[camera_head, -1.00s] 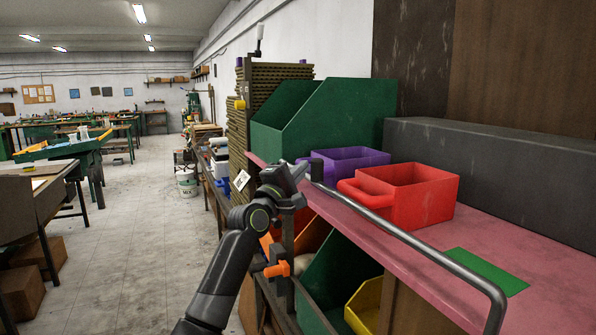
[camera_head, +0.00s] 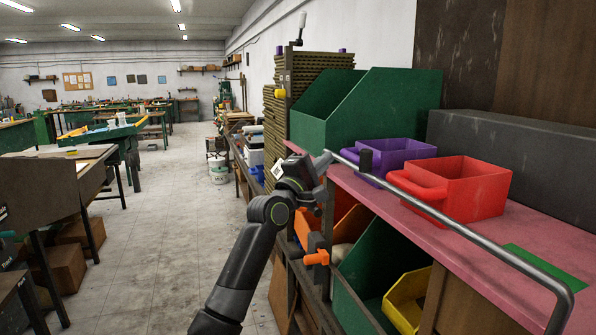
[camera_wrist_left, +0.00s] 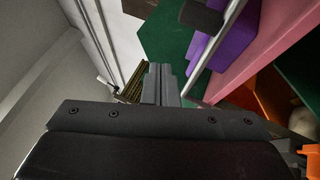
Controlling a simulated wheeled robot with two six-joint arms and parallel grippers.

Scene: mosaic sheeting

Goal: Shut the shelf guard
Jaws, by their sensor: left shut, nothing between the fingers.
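The shelf guard (camera_head: 470,233) is a grey metal bar running along the front of the pink shelf (camera_head: 408,211), raised above its surface, with a bent near end. My right gripper is not in view.
On the shelf stand a red bin (camera_head: 466,189), a purple bin (camera_head: 398,153) and a large green bin (camera_head: 385,108). A long dark box (camera_head: 520,150) is behind them. An orange clamp (camera_head: 317,257) and a yellow bin (camera_head: 405,302) are below. The aisle at left is clear.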

